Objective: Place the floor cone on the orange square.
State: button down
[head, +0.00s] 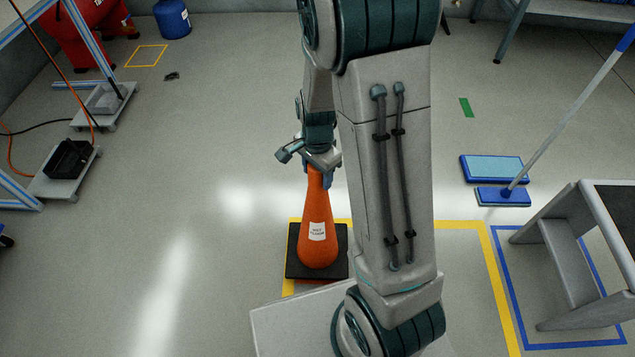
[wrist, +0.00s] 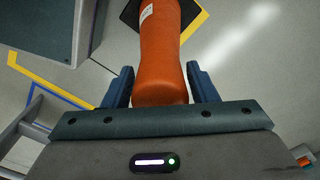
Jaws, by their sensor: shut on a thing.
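The orange floor cone (head: 317,215) has a white label and a black square base (head: 298,262). It looks upright in the head view. My gripper (head: 322,176) is shut on the cone's narrow top. In the wrist view the cone (wrist: 163,55) runs between the two blue fingers of my gripper (wrist: 160,82). A thin orange strip (head: 314,282) shows just under the base's front edge; I cannot tell if it is the orange square. I cannot tell whether the base touches the floor. My arm hides the floor right of the cone.
Yellow floor tape (head: 490,262) runs around the cone's area. A grey stool-like frame (head: 575,265) stands at right on a blue taped outline. Grey wheeled stands (head: 68,172) are at far left. The floor left of the cone is clear.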

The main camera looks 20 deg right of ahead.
jog(key=shift+f+b, duration=0.85)
jog(key=shift+f, duration=0.95)
jog(key=c, duration=0.6)
grip_release()
jog(key=shift+f, duration=0.15)
notch_tip(320, 180, up, 12)
jog(key=p, duration=0.5)
jog(key=shift+r, duration=0.25)
jog(key=s+r+n, duration=0.3)
jog(key=s+n, duration=0.1)
jog(key=s+r+n, duration=0.3)
jog(key=s+n, duration=0.1)
jog(key=s, duration=0.1)
jog(key=s+r+n+t, duration=0.1)
jog(key=s+r+n, duration=0.3)
jog(key=shift+s+a+n, duration=0.2)
jog(key=shift+s+n, duration=0.15)
jog(key=shift+n, duration=0.05)
